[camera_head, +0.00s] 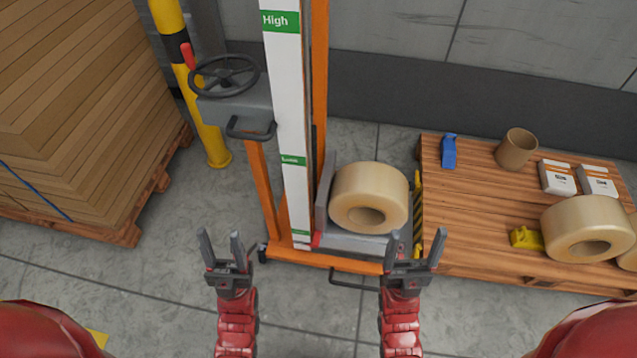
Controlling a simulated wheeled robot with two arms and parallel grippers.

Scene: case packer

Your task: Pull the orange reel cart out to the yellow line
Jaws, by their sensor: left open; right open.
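The orange reel cart (264,195) stands upright ahead of me, with a white mast strip marked "High" at the top. A tan tape reel (350,188) sits on its low platform. A dark bar handle (250,130) is on the mast's left side, below a handwheel (224,77). Another dark bar (350,281) shows low at the cart's front. My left gripper (221,244) is open and empty, in front and left of the cart. My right gripper (416,250) is open and empty, near the platform's front right corner. A small yellow patch (99,338) at lower left may be the yellow line, mostly hidden.
A pallet of stacked cardboard (70,110) stands at left, beside a yellow post (205,120). At right, a wooden table or pallet (470,220) holds reels, boxes, a brown core (516,149) and a blue item (449,152). Grey floor before the cart is clear.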

